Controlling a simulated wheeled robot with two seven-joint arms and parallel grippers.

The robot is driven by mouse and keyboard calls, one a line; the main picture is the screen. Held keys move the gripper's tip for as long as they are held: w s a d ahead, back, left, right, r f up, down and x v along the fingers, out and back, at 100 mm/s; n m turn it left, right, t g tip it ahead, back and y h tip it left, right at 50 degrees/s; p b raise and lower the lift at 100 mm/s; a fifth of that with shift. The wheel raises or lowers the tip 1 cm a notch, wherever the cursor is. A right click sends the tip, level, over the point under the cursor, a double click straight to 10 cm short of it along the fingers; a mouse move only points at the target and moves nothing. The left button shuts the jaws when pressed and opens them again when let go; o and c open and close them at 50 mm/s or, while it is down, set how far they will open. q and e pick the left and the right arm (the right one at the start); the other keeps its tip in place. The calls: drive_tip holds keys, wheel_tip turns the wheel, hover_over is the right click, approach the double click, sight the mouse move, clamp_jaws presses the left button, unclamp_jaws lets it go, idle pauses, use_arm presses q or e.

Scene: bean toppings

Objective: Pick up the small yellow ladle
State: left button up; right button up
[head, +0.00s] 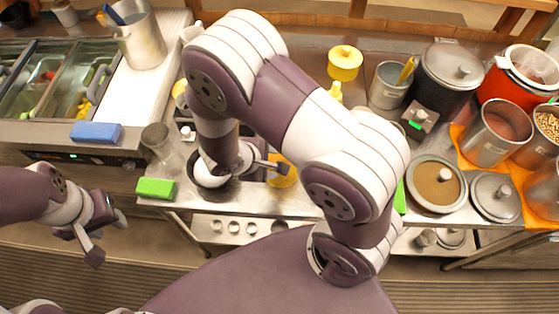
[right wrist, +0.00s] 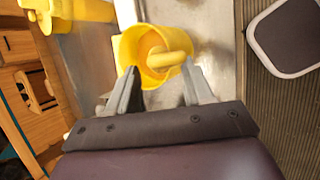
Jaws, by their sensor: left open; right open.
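A yellow cup-shaped thing (right wrist: 133,50) with a stubby yellow handle (right wrist: 172,60) lies just beyond my right gripper (right wrist: 162,88) in the right wrist view; it looks like the small yellow ladle. In the head view a yellow-orange thing (head: 284,174) beside my right gripper (head: 266,166) appears to be the same one, partly hidden by my arm. My right gripper is open, with its fingers on either side of the handle's line and nothing held. My left gripper (head: 92,236) is open and empty, left of the counter and away from the ladle.
A green sponge (head: 156,188) and a blue sponge (head: 95,132) lie to the left. Several pots, including a steel one (head: 497,134), crowd the right.

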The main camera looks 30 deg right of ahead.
drive_tip(key=x, duration=0.4)
drive_tip(key=shift+s+a+f+p, duration=0.1)
drive_tip(key=shift+s+f+p, duration=0.1)
drive_tip(key=shift+f+p, duration=0.1)
clamp_jaws()
drive_tip(key=shift+r, duration=0.1)
